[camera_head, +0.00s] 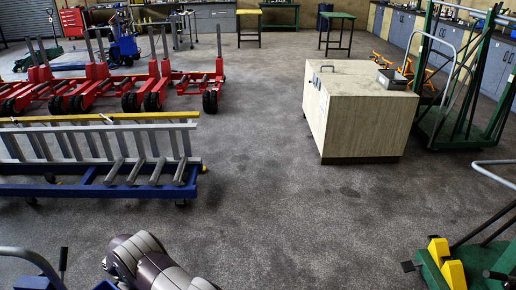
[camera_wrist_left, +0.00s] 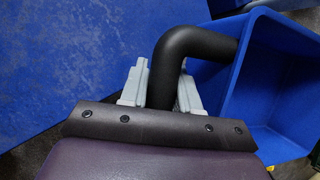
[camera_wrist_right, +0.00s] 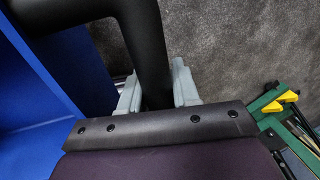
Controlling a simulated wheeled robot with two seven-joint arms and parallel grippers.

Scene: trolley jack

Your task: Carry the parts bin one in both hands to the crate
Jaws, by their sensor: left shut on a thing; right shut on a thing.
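The parts bin one is a blue open bin with thick black handles. In the left wrist view the bin (camera_wrist_left: 280,75) is at the right, and my left gripper (camera_wrist_left: 160,88) is shut around one black handle (camera_wrist_left: 195,45). In the right wrist view the bin (camera_wrist_right: 35,85) is at the left, and my right gripper (camera_wrist_right: 157,88) is shut around another black handle (camera_wrist_right: 140,35). The head view shows little or none of the bin, and its grippers are out of frame. The crate (camera_head: 365,115) is a pale wooden box on the floor, right of centre.
A grey object (camera_head: 393,79) sits on the crate's top. A blue rack with ladders (camera_head: 100,165) and red jacks (camera_head: 130,85) stand left. Green trolleys (camera_head: 470,265) stand right. A blue flat surface (camera_wrist_left: 70,60) lies beside the bin. The floor before the crate is clear.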

